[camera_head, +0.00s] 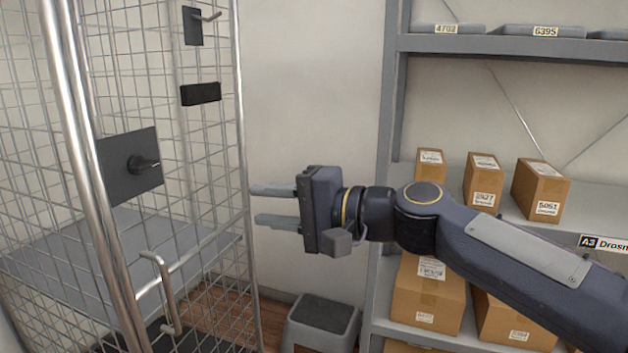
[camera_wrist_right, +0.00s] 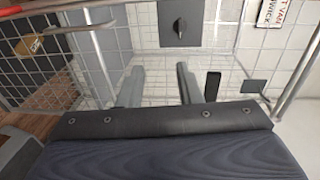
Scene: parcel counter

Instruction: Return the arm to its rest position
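My right arm comes in from the right in the head view, with its dark gripper (camera_head: 274,205) pointing left toward the wire cage. The two grey fingers are apart with nothing between them, and they end close to the cage's right edge; I cannot tell whether they touch it. In the right wrist view the gripper (camera_wrist_right: 160,84) also shows its two fingers spread and empty, with the cage mesh beyond. My left gripper is not in view.
The wire cage (camera_head: 245,170) has a dark latch plate (camera_head: 130,165) and a metal handle (camera_head: 160,290). Shelves (camera_head: 480,45) with several cardboard boxes (camera_head: 540,190) stand behind my right arm. A grey step stool (camera_head: 322,322) is on the floor below the gripper.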

